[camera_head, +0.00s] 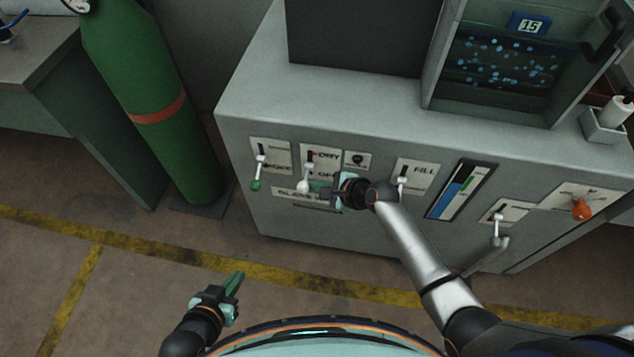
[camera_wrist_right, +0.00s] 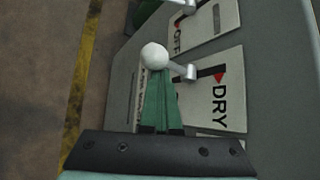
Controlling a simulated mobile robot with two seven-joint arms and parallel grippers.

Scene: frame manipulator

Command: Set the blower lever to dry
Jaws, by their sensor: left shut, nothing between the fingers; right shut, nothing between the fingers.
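The blower lever has a white ball knob (camera_head: 303,186) on a short metal arm, in front of a white plate (camera_head: 325,156) marked DRY above and OFF below. The lever hangs down, its knob at the plate's lower left, below the DRY mark. My right gripper (camera_head: 318,187) is shut and empty, its fingers just right of the knob and covering part of the plate. In the right wrist view the green fingertips (camera_wrist_right: 160,72) meet or nearly meet the knob (camera_wrist_right: 154,56); contact is unclear. DRY (camera_wrist_right: 218,105) is readable there. My left gripper (camera_head: 237,280) is shut and empty above the floor.
A lever with a green knob (camera_head: 256,184) is just left on its own plate. Right of my right gripper are a FILL lever (camera_head: 402,178), a blue gauge (camera_head: 460,190) and an orange knob (camera_head: 582,209). A green cylinder (camera_head: 150,90) stands left of the cabinet.

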